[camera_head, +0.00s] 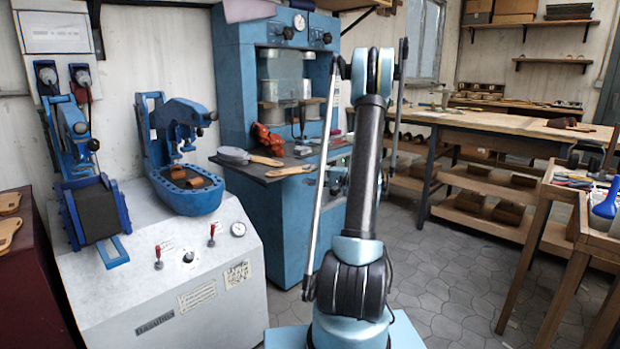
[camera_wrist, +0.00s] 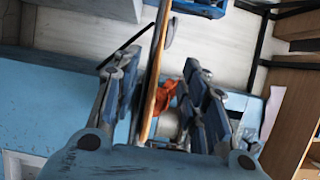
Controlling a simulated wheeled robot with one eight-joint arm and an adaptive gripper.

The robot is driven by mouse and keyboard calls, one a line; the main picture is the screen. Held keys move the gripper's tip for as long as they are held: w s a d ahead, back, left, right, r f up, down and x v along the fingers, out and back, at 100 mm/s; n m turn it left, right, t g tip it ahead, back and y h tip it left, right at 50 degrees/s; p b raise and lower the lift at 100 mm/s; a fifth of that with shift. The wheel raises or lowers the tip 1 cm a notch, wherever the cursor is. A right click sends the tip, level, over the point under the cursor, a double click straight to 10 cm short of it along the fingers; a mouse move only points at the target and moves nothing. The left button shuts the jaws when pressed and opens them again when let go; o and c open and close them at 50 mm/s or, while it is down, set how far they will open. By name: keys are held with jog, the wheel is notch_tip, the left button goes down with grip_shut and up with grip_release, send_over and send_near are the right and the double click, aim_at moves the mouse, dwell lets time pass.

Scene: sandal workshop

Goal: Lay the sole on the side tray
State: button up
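In the wrist view my gripper (camera_wrist: 162,64) has its two blue-grey fingers spread apart. A thin tan sole (camera_wrist: 153,88), seen nearly edge-on, runs between them, with gaps visible on both sides. In the head view a tan sole (camera_head: 291,171) lies at the front edge of the dark side tray (camera_head: 252,174) on the blue press, its right end near my arm. A second tan sole shape (camera_head: 265,160) lies behind it, beside a grey flat piece (camera_head: 232,155). My gripper cannot be made out clearly in the head view; my upright arm is in front.
A red-orange object (camera_head: 268,138) stands at the tray's back, also in the wrist view (camera_wrist: 166,96). The blue press (camera_head: 235,80) rises behind the tray. A white console (camera_head: 190,290) stands left, workbenches (camera_head: 480,122) right. Grey floor (camera_head: 440,270) is open at right.

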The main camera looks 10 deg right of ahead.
jog(key=v, duration=0.7)
jog(key=shift+d, duration=0.2)
dwell(1.4)
jog(key=shift+s, duration=0.1)
jog(key=o, duration=0.6)
jog(key=shift+c, duration=0.2)
